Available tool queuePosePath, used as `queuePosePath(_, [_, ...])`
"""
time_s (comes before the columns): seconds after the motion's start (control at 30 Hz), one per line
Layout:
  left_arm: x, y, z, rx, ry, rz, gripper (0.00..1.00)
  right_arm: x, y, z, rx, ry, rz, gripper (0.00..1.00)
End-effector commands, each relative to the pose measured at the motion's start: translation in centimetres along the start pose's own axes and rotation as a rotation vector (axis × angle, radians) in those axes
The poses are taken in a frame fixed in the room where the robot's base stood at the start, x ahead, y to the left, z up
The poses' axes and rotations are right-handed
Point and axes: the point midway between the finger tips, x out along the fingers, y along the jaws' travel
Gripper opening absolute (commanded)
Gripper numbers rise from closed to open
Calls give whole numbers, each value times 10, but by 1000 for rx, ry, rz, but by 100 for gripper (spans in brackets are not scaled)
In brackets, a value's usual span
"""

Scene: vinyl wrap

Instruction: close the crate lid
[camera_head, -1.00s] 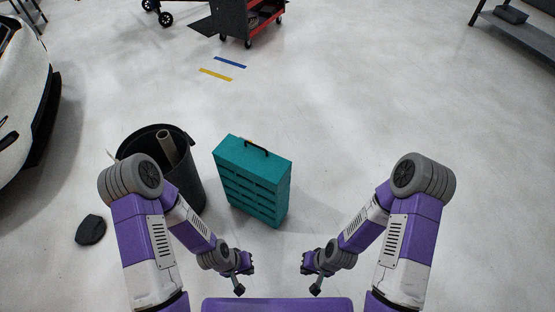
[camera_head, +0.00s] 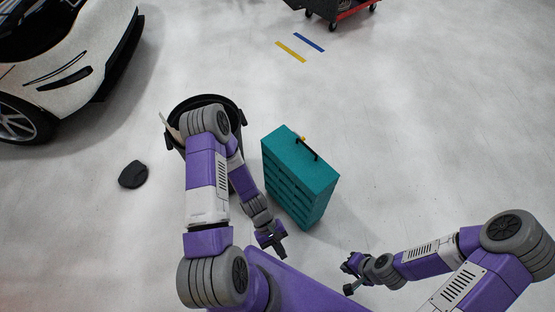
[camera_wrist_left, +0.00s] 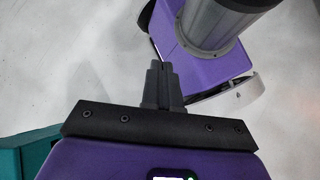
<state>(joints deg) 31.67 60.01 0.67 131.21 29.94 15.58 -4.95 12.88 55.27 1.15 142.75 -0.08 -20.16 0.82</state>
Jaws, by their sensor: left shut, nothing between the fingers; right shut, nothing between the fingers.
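A teal box with slatted sides, which I take for the crate (camera_head: 290,190), stands on the floor at the centre of the head view. Its top (camera_head: 315,172) looks flat, with a black handle (camera_head: 308,149) and a small yellow spot beside it. I cannot tell if a lid is raised. My left gripper (camera_head: 279,250) is shut and empty, near the crate's lower front side, apart from it. It also shows in the left wrist view (camera_wrist_left: 161,66), with a teal piece of the crate (camera_wrist_left: 28,155) at lower left. My right gripper (camera_head: 349,286) is shut and empty, right of the crate.
A black bin (camera_head: 238,108) stands left of the crate, partly hidden by my left arm. A dark flat object (camera_head: 132,174) lies on the floor further left. A white car (camera_head: 70,75) is at upper left, a red cart (camera_head: 350,14) at the top. Floor to the right is clear.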

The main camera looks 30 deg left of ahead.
Motion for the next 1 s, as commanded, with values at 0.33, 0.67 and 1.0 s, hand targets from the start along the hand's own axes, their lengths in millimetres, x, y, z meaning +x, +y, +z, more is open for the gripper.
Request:
queuePosePath(0.33, [-90, 56, -78, -668, -510, 910, 0, 13, 5, -1, 0, 1, 0, 0])
queuePosePath(0.67, [-198, 10, -168, -760, -525, 1593, 0, 18, 7, -1, 0, 1, 0, 0])
queuePosePath(1.0, [-208, 45, -180, -753, -522, 1639, 0, 25, 10, -2, 0, 1, 0, 0])
